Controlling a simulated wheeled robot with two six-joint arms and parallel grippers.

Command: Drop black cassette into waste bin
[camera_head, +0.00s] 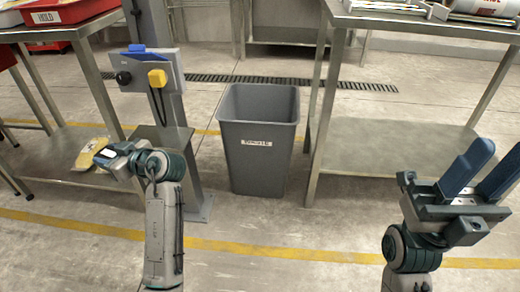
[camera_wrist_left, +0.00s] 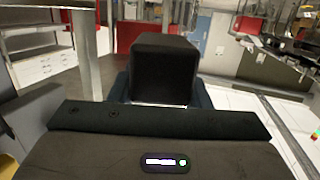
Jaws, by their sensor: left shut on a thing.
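The black cassette (camera_wrist_left: 166,66) is a dark block standing between the fingers of my left gripper (camera_wrist_left: 163,92) in the left wrist view. In the head view my left gripper (camera_head: 108,156) is at the left, shut on it, and the cassette is hard to make out there. The waste bin (camera_head: 257,170) is a grey, open-topped bin with a white label, standing on the floor in the middle. My left gripper is apart from the bin, to its left. My right gripper (camera_head: 498,160) is open and empty at the right, its blue fingers spread.
A steel table (camera_head: 338,20) stands right of the bin. A red tray (camera_head: 62,14) lies on the left table. A yellowish packet (camera_head: 88,154) is behind my left gripper.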

